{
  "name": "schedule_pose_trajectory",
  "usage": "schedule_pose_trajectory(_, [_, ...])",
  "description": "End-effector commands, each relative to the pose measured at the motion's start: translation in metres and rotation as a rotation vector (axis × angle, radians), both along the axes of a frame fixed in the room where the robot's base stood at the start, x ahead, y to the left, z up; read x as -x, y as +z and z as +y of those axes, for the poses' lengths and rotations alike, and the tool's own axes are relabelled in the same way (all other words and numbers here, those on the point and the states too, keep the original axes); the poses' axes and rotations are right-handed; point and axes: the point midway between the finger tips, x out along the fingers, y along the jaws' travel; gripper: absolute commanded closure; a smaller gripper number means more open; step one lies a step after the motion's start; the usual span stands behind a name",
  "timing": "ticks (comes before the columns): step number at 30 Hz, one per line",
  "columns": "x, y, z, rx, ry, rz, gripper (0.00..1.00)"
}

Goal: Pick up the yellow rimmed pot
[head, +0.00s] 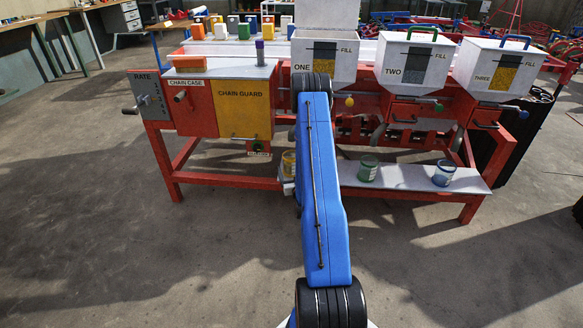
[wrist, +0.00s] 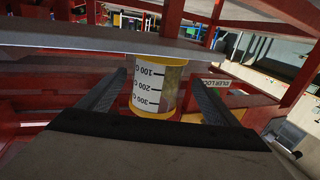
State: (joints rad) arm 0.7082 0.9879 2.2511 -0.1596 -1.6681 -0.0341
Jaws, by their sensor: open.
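The yellow rimmed pot (head: 289,160) stands at the left end of the low grey shelf in the head view, partly hidden by my arm. In the wrist view the clear pot (wrist: 157,88) has a volume scale and yellow bands, and its base is toward the grey shelf (wrist: 90,42) at the top. My gripper (wrist: 157,77) is open, with one dark finger on each side of the pot. Small gaps show between pot and fingers, so it is not gripped. The fingers are hidden behind my arm in the head view.
A green rimmed pot (head: 368,168) and a blue rimmed pot (head: 444,173) stand farther right on the shelf. The red machine frame (head: 165,160), a yellow chain guard (head: 242,108) and white fill hoppers (head: 415,63) surround and overhang it. The floor in front is clear.

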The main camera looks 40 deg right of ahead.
Motion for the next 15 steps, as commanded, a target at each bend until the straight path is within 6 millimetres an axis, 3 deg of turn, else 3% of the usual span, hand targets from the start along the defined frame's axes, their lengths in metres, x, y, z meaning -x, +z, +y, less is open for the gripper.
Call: schedule_pose_trajectory(15, [-0.04,-0.001,-0.029,0.001,-0.001,-0.001,0.16])
